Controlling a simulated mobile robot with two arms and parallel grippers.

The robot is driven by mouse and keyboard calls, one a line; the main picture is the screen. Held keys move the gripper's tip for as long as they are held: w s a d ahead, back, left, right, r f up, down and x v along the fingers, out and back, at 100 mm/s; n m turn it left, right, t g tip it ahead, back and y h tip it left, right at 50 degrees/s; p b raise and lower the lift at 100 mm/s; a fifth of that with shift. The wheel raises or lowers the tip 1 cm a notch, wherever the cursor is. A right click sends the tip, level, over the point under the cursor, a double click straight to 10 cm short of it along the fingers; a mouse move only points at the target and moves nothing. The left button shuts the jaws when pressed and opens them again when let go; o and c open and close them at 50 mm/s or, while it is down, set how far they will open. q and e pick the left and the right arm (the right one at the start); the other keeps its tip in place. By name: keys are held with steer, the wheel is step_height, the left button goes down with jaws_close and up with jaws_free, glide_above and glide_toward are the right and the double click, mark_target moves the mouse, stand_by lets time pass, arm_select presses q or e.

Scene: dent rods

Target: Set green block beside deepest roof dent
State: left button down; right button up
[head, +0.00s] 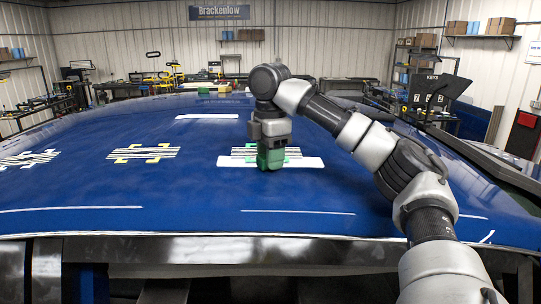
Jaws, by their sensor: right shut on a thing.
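The blue roof (190,190) fills the middle of the view. Three striped patches lie across it: one at the far left (28,158), one with yellow corner marks (143,153), and one with green corner marks (241,153) in the middle. My right gripper (270,148) points down over the green-marked patch and is shut on the green block (270,160). The block hides part of that patch and of the white strip (305,163) there. I cannot tell whether the block touches the roof. Dent depth cannot be read from the stripes. My left gripper is out of view.
Another white strip (207,117) lies farther back on the roof. A yellow block (215,89) and a small green item (203,91) sit near the far edge. My right arm crosses the right side. The roof's left foreground is clear.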

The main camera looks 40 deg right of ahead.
steer(key=o, duration=0.9)
steer(key=shift+s+d+f, duration=0.1)
steer(key=shift+f, duration=0.05)
step_height(320, 180, up, 12)
steer(key=shift+r, duration=0.2)
steer(key=shift+f, duration=0.1)
stand_by(0.4)
